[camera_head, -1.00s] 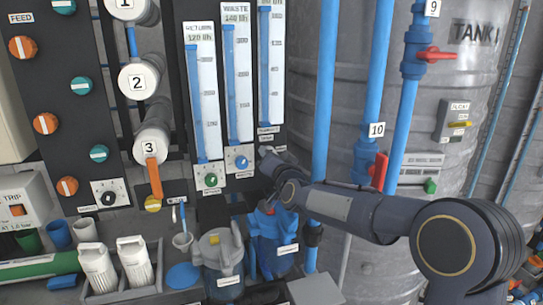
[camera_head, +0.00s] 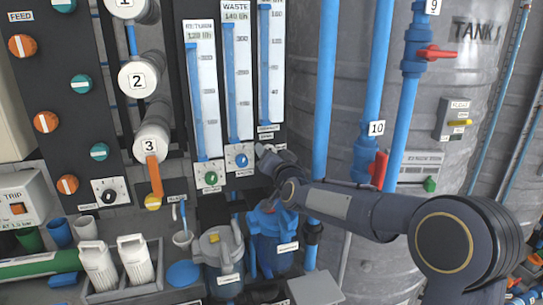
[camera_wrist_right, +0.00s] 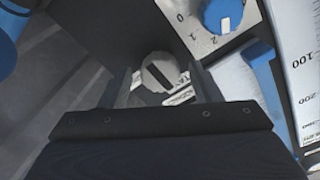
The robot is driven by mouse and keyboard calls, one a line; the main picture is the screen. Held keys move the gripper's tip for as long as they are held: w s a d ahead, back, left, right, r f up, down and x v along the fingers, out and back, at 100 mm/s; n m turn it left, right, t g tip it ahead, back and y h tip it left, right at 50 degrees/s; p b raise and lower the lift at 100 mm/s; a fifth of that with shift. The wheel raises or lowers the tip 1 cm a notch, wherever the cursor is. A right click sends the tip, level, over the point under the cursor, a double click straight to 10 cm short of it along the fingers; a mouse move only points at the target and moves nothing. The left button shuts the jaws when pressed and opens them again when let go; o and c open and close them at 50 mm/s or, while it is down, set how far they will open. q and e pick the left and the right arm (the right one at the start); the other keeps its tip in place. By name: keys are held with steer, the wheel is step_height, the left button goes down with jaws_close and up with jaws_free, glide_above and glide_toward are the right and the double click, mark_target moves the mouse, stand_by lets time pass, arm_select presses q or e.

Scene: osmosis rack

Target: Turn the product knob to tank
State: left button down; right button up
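The product knob (camera_wrist_right: 160,72) is a pale round knob with a dark slanted bar, on a dark panel with white labels beside it, partly readable as "TANK". In the right wrist view it sits between the two fingers of my right gripper (camera_wrist_right: 160,84), with gaps visible on both sides. The fingers are apart and I see no contact. In the head view my right gripper (camera_head: 267,153) is at the panel below the rightmost flow gauge and hides the knob. My left gripper is not in view.
A blue knob (camera_head: 241,161) on a white numbered plate is close left of my right gripper, with a green knob (camera_head: 211,178) further left. Flow gauges (camera_head: 238,80) rise above. A blue filter housing (camera_head: 272,225) stands below my right arm, and a blue pipe (camera_head: 325,100) is right.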

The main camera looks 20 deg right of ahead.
steer(key=shift+s, duration=0.1)
steer(key=s, duration=0.7)
steer(key=shift+s, duration=0.35)
steer(key=shift+d, duration=0.1)
steer(key=s+f+n+g+y, duration=0.1)
steer(key=s+f+g, duration=0.4)
steer(key=s, duration=0.7)
steer(key=s+f+n+g+y, duration=0.1)
steer(key=s+f+n+g, duration=0.15)
steer(key=s+f, duration=0.65)
steer(key=s+f+n+g+y, duration=0.1)
steer(key=s+f+g, duration=0.25)
steer(key=s, duration=1.15)
step_height(320, 180, up, 17)
steer(key=s+g+p, duration=0.1)
steer(key=p, duration=1.5)
steer(key=shift+s+f+p, duration=0.15)
steer(key=shift+p, duration=0.25)
steer(key=shift+d, duration=0.1)
